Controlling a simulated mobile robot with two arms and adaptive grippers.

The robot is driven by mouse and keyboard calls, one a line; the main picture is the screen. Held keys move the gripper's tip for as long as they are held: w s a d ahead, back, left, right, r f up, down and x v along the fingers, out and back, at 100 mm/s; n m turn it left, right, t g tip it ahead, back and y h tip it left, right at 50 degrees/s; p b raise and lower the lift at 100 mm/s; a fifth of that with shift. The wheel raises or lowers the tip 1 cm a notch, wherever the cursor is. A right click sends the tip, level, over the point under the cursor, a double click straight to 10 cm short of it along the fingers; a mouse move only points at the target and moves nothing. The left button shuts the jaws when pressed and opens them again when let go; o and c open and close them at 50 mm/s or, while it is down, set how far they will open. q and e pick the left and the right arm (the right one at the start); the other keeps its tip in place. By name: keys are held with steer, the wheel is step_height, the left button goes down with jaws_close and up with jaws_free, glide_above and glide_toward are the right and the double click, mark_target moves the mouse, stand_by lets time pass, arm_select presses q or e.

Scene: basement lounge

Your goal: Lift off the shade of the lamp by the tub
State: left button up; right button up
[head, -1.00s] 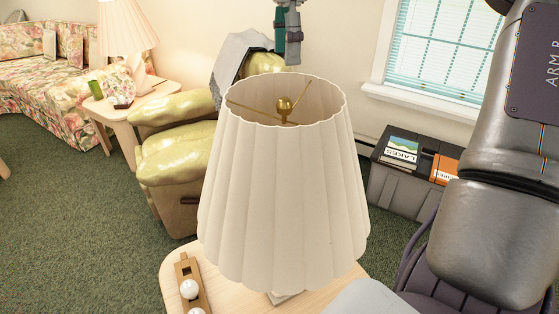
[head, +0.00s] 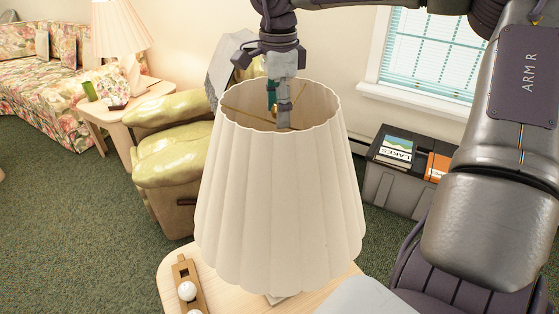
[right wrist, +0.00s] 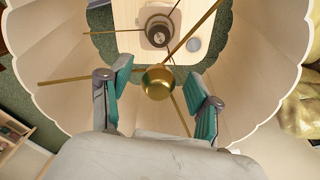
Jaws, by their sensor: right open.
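A cream scalloped lampshade (head: 280,205) stands upright over a light wooden table, in the middle of the head view. My right gripper (head: 278,112) points down into its open top. In the right wrist view my right gripper (right wrist: 158,105) is open, its teal-padded fingers on either side of the round brass finial (right wrist: 158,82), with gaps to both. Thin brass spokes (right wrist: 70,78) run from the finial to the shade (right wrist: 268,100). The lamp's socket (right wrist: 159,30) shows below. In the head view the finial is mostly hidden by the fingers. My left gripper is not in view.
The wooden table (head: 225,295) carries a wooden holder with white balls (head: 187,285). A green armchair (head: 175,165) stands behind at left. A grey tub (head: 395,185) with books on its lid stands by the wall at right. A second lamp (head: 120,30) stands at back left.

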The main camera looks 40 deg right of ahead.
steer(key=c, duration=0.3)
jaws_close()
steer(key=shift+r, duration=0.1)
steer(key=shift+r, duration=0.5)
step_height(320, 180, up, 17)
steer(key=shift+p, duration=0.45)
